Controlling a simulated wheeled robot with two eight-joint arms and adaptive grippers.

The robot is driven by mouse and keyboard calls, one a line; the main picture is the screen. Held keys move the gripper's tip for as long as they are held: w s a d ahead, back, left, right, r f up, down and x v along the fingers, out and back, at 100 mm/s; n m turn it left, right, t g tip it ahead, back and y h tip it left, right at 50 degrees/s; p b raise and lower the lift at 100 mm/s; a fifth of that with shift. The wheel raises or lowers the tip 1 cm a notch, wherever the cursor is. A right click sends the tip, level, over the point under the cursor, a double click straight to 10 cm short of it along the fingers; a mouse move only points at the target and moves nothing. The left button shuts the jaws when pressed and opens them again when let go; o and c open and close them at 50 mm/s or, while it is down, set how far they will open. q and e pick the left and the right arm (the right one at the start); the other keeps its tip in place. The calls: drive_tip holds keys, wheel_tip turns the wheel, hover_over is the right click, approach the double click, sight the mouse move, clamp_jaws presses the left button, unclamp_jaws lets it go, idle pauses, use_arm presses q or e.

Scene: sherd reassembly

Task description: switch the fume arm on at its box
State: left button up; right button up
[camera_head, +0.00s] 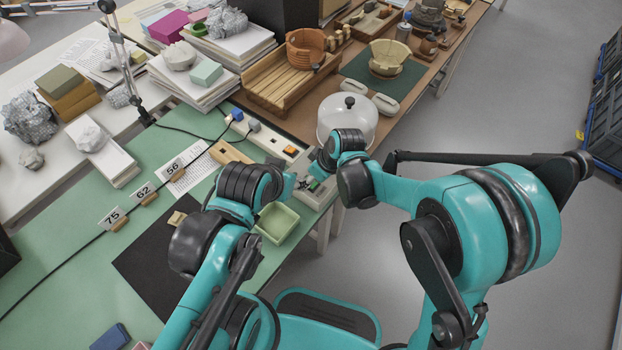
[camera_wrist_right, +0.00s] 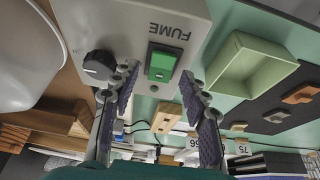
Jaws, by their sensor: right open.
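The fume box (camera_head: 317,197) is a pale grey box at the green bench's right edge, partly hidden by my right gripper. In the right wrist view the box (camera_wrist_right: 110,22) bears the word FUME, a green rocker switch (camera_wrist_right: 162,63) in a dark frame and a black round knob (camera_wrist_right: 98,65). My right gripper (camera_wrist_right: 160,73) is open and empty, its fingers apart below the switch, one close to the knob. In the head view it is over the box (camera_head: 317,170). My left gripper (camera_head: 287,187) is just left of the box; its fingers are not clear.
A pale green tray (camera_head: 276,224) stands close below the box. A glass dome (camera_head: 347,118) with a black knob stands behind it. A power strip (camera_head: 275,138) with an orange switch lies beyond. A dark mat (camera_head: 150,270) lies left.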

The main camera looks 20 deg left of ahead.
drive_tip(key=shift+c, duration=0.3)
clamp_jaws()
drive_tip(key=shift+w+a+r+g+h+p, duration=0.15)
drive_tip(key=shift+a+g+h+p, duration=0.3)
drive_tip(key=shift+h, duration=0.55)
drive_tip(key=shift+w+a+f+g+h, duration=0.1)
drive_tip(key=shift+a+f+g+h, duration=0.15)
drive_tip(key=shift+h, duration=1.05)
drive_tip(key=shift+o, duration=0.3)
unclamp_jaws()
drive_tip(key=shift+r, duration=0.1)
